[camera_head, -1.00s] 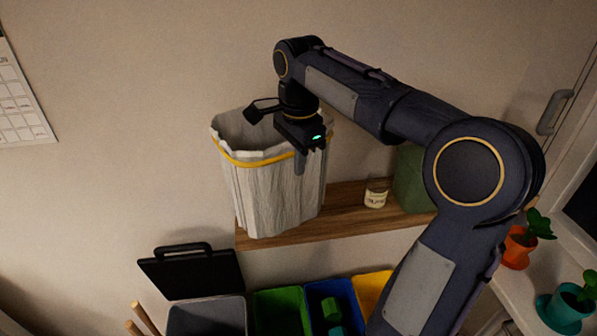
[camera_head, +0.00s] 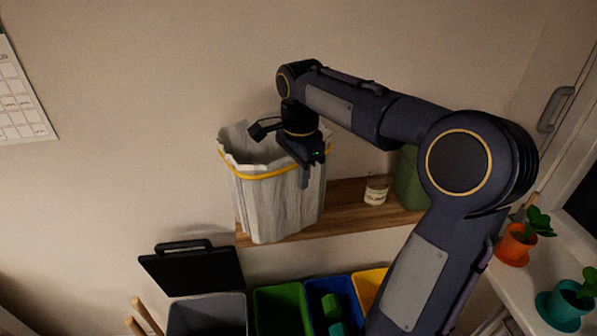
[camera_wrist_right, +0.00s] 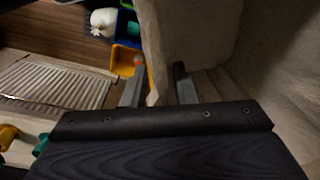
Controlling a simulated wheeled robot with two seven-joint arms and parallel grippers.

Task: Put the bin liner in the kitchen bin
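The bin liner (camera_head: 275,205) is a pale, pleated, open-topped bag with a yellow band below its rim. It hangs upright in front of the wall and wooden shelf. My right gripper (camera_head: 305,172) is at the right side of its rim, fingers down, with the rim between them. In the right wrist view, the liner wall (camera_wrist_right: 152,45) passes between the fingertips (camera_wrist_right: 158,85); the exact contact is dark. A grey bin (camera_head: 207,317), apparently the kitchen bin, stands below left with its black lid (camera_head: 192,271) raised. My left gripper is out of view.
Green (camera_head: 280,308), blue (camera_head: 318,288) and yellow (camera_head: 369,285) bins stand right of the grey one. A jar (camera_head: 376,190) and a green container (camera_head: 409,180) stand on the shelf (camera_head: 345,217). Potted plants (camera_head: 517,243) are at the right. Wooden handles (camera_head: 145,316) rise at lower left.

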